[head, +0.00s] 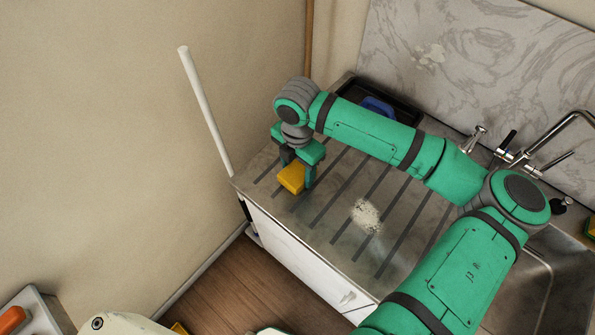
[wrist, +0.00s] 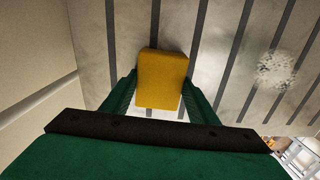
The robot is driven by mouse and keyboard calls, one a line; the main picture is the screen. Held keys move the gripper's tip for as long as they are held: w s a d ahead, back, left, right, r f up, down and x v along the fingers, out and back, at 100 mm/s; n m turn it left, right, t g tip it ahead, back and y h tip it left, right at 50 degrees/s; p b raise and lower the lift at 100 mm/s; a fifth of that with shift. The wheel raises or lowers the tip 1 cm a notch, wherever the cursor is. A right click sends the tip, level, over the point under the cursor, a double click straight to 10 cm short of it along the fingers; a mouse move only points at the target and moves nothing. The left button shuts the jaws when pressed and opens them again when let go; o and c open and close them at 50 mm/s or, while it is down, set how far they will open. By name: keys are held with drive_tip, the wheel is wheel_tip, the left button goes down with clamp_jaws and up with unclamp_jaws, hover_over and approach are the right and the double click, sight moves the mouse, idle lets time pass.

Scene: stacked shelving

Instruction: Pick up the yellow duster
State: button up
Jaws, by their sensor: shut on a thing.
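The yellow duster (head: 291,178) is a small yellow block near the left front corner of the metal draining board. It also shows in the wrist view (wrist: 162,78), between the two green fingers. My gripper (head: 299,173) points down at the board and is shut on the duster, with a finger on each side (wrist: 160,98). The duster's underside is hidden, so I cannot tell whether it touches the board.
The draining board (head: 335,215) has dark grooves and a pale powdery patch (head: 367,215). A dark tray (head: 378,103) with a blue item stands at the back. A white pole (head: 205,110) leans near the left corner. The sink and taps (head: 515,155) are at right.

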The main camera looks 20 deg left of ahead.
sight(295, 173)
drive_tip(key=shift+r, duration=0.1)
drive_tip(key=shift+r, duration=0.2)
drive_tip(key=r, duration=0.1)
drive_tip(key=s+r, duration=0.1)
drive_tip(key=r, duration=0.1)
drive_tip(key=shift+a+r, duration=0.2)
drive_tip(key=shift+r, duration=0.1)
drive_tip(key=s+a+r, duration=0.2)
drive_tip(key=s+r, duration=0.7)
drive_tip(key=s, duration=0.4)
drive_tip(key=shift+a, duration=0.3)
drive_tip(key=shift+w, duration=0.1)
drive_tip(key=o, duration=0.4)
drive_tip(key=shift+f, duration=0.1)
drive_tip(key=c, duration=0.3)
